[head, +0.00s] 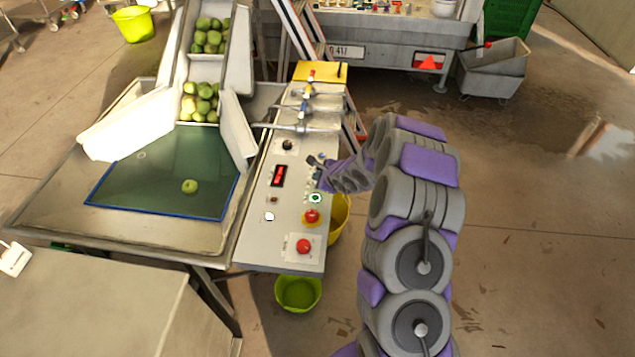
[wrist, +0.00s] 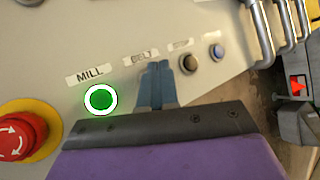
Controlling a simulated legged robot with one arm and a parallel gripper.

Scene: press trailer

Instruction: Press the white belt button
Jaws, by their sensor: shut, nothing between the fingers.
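My gripper (head: 313,161) is over the right side of the grey control panel (head: 258,245) in the head view. In the wrist view my gripper (wrist: 159,66) is shut and empty, its blue-grey fingers pointing at the panel just under the "BELT" label (wrist: 141,57). No belt button shows there; the fingers cover the spot below that label. I cannot tell whether the fingertips touch the panel. The green, white-ringed button (wrist: 100,100) under the "MILL" label (wrist: 90,75) is left of the fingers.
A red emergency button (wrist: 22,135) is at the lower left. A dark button (wrist: 188,63) and a blue button (wrist: 216,52) are right of the fingers, with metal pipes (wrist: 262,35) beyond. A white round piece (head: 269,216) sits on the panel's left side. Apples fill the chute (head: 237,70).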

